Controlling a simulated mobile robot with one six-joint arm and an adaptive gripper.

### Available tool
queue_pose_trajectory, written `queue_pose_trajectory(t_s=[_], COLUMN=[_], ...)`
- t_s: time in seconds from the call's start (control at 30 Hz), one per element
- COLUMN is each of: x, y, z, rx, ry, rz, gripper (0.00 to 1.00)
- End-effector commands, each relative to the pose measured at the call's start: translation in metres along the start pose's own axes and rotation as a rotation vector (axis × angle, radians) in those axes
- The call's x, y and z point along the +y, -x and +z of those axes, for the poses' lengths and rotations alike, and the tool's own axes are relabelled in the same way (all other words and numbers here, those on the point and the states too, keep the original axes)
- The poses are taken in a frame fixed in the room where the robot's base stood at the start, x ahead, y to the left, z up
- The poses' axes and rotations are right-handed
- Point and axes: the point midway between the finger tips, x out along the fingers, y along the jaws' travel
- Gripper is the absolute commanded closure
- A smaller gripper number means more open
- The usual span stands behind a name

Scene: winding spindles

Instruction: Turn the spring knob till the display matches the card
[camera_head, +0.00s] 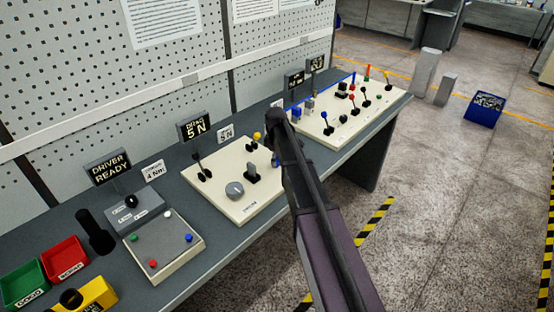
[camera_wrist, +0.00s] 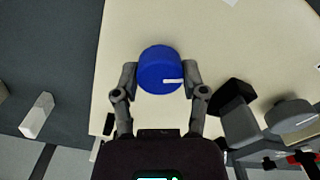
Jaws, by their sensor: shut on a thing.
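A blue round knob (camera_wrist: 158,64) with a white pointer mark stands on the cream panel (camera_wrist: 225,45) in the wrist view. My gripper (camera_wrist: 160,76) is shut on it, one finger on each side. The mark points right. In the head view only a sliver of the blue knob (camera_head: 276,160) shows beside my arm, which hides most of my gripper. The display (camera_head: 194,127) behind this panel reads 5 N; its small top line is hard to read. A white card (camera_head: 226,133) to its right also seems to read 5 N, with small print unclear.
The same panel carries a grey dial (camera_head: 234,190), a black block (camera_head: 252,173), black levers (camera_head: 202,167) and a yellow-topped part (camera_head: 257,137). A driver panel (camera_head: 165,247) stands at left, another panel with levers (camera_head: 345,112) at right. Green and red bins (camera_head: 64,258) stand front left.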

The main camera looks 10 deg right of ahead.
Motion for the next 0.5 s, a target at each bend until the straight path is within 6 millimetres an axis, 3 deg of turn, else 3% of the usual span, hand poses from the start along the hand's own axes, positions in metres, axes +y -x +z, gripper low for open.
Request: queue_pose_trajectory(t_s=[0.5], x=[0.0016], y=[-0.0001], z=[0.0023], rx=[-0.005], ry=[0.044], rz=[0.003], gripper=[0.92])
